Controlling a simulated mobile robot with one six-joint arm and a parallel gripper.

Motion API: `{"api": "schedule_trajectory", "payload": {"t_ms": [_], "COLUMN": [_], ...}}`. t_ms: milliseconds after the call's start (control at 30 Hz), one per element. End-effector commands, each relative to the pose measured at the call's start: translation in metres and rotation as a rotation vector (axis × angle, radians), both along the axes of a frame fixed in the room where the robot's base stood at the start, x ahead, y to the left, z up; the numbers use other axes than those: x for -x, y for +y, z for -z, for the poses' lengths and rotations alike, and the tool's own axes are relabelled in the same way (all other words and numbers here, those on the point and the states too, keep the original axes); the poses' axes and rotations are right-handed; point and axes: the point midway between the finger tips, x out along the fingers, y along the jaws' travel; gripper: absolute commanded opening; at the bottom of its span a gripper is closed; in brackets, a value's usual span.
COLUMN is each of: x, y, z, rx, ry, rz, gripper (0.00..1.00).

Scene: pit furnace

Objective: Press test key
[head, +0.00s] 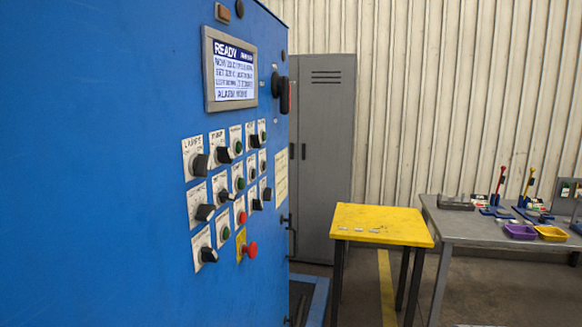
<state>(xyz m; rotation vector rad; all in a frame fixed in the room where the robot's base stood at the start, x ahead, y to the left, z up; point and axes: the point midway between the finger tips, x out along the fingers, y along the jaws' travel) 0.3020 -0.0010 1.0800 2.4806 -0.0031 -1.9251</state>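A blue control cabinet (110,140) fills the left of the head view. Its face carries rows of black knobs and several small round buttons on white label plates. One row has a red button (241,217) and a green button (225,233). A red mushroom button (249,250) on a yellow plate sits at the bottom. The labels are too small to read for certain, so I cannot tell which key is the test key. A screen (233,69) above the controls reads READY. My gripper is not in view.
A grey locker (322,150) stands behind the cabinet. A yellow-topped table (385,222) with a few small flat pieces stands right of it. A grey workbench (480,236) holds tools, a purple tray (519,232) and a yellow tray (551,234). A dark handle (280,90) projects from the cabinet's edge.

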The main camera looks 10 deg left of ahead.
Motion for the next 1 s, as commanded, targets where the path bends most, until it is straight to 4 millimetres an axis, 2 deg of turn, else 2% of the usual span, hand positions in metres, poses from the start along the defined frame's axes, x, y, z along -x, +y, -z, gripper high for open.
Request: {"api": "schedule_trajectory", "payload": {"t_ms": [67,433,1000], "x": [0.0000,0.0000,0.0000], "y": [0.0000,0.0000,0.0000], "z": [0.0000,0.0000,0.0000], "rx": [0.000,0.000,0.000], "ry": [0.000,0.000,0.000], "rz": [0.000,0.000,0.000], "gripper": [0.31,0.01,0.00]}}
